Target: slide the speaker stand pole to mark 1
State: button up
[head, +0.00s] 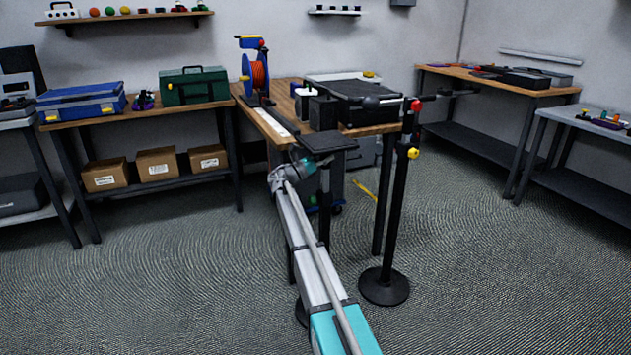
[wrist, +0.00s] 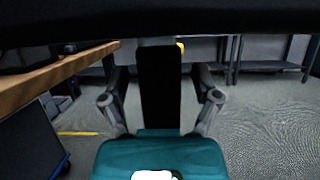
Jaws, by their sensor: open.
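The speaker stand has a flat black top plate (head: 328,143) beside the workbench's front end. Its dark pole (head: 324,190) shows under the plate, then runs behind my arm; only a sliver of its base (head: 302,314) shows. In the wrist view the black pole (wrist: 160,90) stands upright between my fingers, under a wide dark edge across the top. A yellow knob (wrist: 181,47) peeks out at its upper right. My gripper (head: 306,172) is just below the plate, its fingers open on either side of the pole with gaps. No mark is readable.
A black microphone stand (head: 395,200) with red and yellow knobs stands close on the right; its boom reaches over the floor gap. The wooden bench (head: 268,125) with a cable reel (head: 255,72) and black cases is behind. Open floor lies further right.

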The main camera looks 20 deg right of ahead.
aim_at(326, 139)
jog(key=shift+r+p, duration=3.45)
jog(key=shift+r, duration=0.15)
jog(key=b+v, duration=0.6)
jog(key=v, duration=0.8)
jog(key=s+a+m+y+p, duration=0.1)
jog(key=s+m+y+p, duration=0.5)
jog(key=s+p, duration=0.5)
jog(key=s+a+r+m+y+p, duration=0.1)
jog(key=s+m+y+p, duration=0.5)
jog(key=s, duration=1)
jog(key=shift+s+a+g+y+p, duration=0.25)
jog(key=shift+a+y+p, duration=0.95)
jog(key=shift+p, duration=2.1)
jog(key=shift+w+d+y, duration=0.15)
jog(key=shift+d+y, duration=0.15)
jog(key=shift+d, duration=0.1)
